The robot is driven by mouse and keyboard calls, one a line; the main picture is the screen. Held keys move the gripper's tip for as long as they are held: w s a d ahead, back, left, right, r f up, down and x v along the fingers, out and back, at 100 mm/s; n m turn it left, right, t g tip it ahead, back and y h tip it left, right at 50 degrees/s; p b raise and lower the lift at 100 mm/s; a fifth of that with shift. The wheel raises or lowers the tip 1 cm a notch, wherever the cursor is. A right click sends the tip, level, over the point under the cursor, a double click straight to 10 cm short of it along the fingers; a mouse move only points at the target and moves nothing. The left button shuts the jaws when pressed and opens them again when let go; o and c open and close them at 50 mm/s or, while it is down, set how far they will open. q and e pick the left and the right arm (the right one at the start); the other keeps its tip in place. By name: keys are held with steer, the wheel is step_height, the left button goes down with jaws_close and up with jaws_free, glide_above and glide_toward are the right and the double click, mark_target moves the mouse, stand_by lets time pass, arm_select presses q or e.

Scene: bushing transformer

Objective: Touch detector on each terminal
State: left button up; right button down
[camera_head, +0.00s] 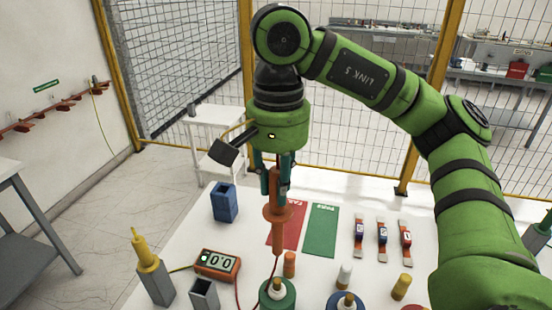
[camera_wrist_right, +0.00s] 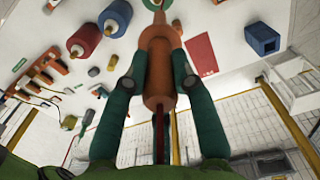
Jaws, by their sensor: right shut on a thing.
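My right gripper (camera_head: 277,178) is shut on the orange detector (camera_head: 277,215), which hangs upright, tip down. The detector also fills the middle of the right wrist view (camera_wrist_right: 157,75), between the fingers. Its thin tip ends over the green bushing (camera_head: 278,293) with a pale terminal on top; I cannot tell whether they touch. A blue bushing (camera_head: 346,301) stands to the right, and a red bushing (camera_wrist_right: 85,40) shows in the wrist view. The orange meter (camera_head: 217,265) has a lit green lamp and seems to read 00. My left gripper is not in view.
A yellow probe (camera_head: 146,255) stands in a grey holder; another grey holder (camera_head: 204,294) looks empty. A blue holder (camera_head: 225,203), red mat (camera_head: 294,212) and green mat (camera_head: 320,231) lie behind. Loose cylinders and several tagged pieces (camera_head: 382,233) are on the right.

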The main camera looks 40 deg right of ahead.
mark_target(278, 215)
steer(key=shift+s+a+r, duration=0.3)
steer(key=shift+s+a, duration=0.15)
steer(key=shift+s, duration=0.25)
steer(key=shift+w, duration=0.1)
steer(key=shift+w+d+f, duration=0.15)
steer(key=shift+f, duration=0.05)
steer(key=shift+w+d+f, duration=0.1)
steer(key=shift+f, duration=0.25)
steer(key=shift+f+b, duration=0.65)
steer(key=shift+b, duration=0.1)
steer(key=shift+f+b, duration=0.75)
steer(key=shift+f, duration=0.2)
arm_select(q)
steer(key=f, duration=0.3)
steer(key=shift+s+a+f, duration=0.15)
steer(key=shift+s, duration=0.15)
arm_select(e)
steer(key=shift+f, duration=0.25)
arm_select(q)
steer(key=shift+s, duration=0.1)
